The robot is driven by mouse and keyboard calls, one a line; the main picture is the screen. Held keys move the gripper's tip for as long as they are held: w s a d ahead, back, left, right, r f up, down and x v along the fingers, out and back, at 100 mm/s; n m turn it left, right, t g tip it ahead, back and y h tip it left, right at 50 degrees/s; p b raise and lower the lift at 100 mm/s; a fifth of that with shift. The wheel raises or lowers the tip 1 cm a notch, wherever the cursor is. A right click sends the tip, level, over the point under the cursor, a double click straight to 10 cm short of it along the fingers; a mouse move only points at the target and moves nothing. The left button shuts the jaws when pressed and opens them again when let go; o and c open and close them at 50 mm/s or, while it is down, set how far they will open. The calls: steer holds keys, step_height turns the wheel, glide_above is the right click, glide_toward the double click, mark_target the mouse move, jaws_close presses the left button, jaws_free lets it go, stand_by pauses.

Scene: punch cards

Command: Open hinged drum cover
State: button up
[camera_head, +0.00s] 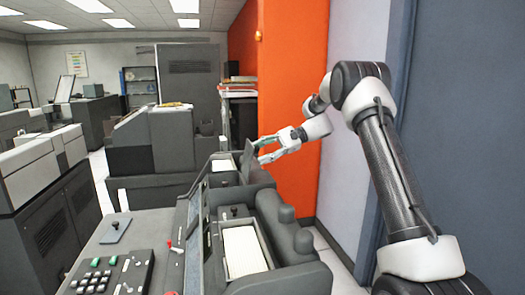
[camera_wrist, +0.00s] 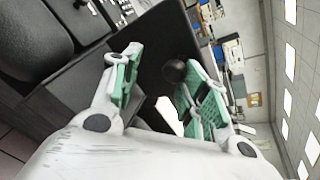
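The keypunch machine (camera_head: 292,280) stands in front of me, with its column running away toward the back. A dark flat panel, which looks like the hinged drum cover (camera_head: 249,160), stands raised and tilted at the far end of the machine. In the wrist view the dark panel (camera_wrist: 158,38) lies ahead of my fingers, with a round black knob (camera_wrist: 174,70) on it. My gripper (camera_head: 262,150) is beside the panel, on its right. Its green-padded fingers (camera_wrist: 155,92) are spread apart. The knob is near the right finger; whether they touch I cannot tell. The drum is not clearly visible.
A white card stack (camera_head: 243,251) lies in the machine's near tray, beside rounded dark humps (camera_head: 291,230). The keyboard (camera_head: 110,275) is at lower left. An orange wall (camera_head: 295,100) stands close behind my gripper. Another machine (camera_head: 155,140) stands farther back.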

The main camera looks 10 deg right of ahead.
steer(key=v, duration=1.2)
steer(key=shift+r, duration=0.15)
